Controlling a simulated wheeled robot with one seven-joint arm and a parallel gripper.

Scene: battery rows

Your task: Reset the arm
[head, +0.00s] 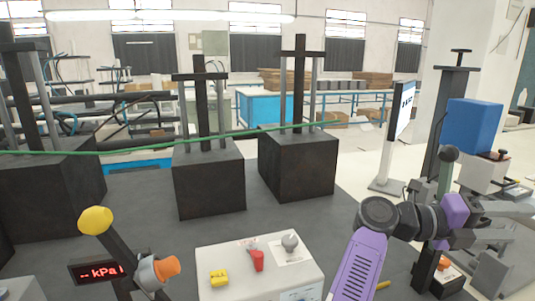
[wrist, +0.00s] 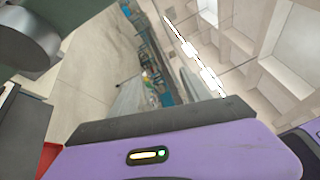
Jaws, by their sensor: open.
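My arm comes up from the bottom right in the head view, with a purple link (head: 357,266) and dark joints bent to the right. My gripper (head: 434,266) seems to be the dark end below the purple wrist part at the right; its fingers are hard to pick out against the clutter behind. I see nothing held in it. In the wrist view a purple housing (wrist: 180,158) with a small lit indicator fills the bottom, and the camera looks tilted out across the hall; no fingertips are distinct there.
A white control box (head: 213,256) with a red switch, a grey knob and a yellow part stands at the front. A kPa display (head: 95,271) is at the left. Dark blocks with posts (head: 208,178) stand behind. A white screen stand (head: 393,145) is at the right.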

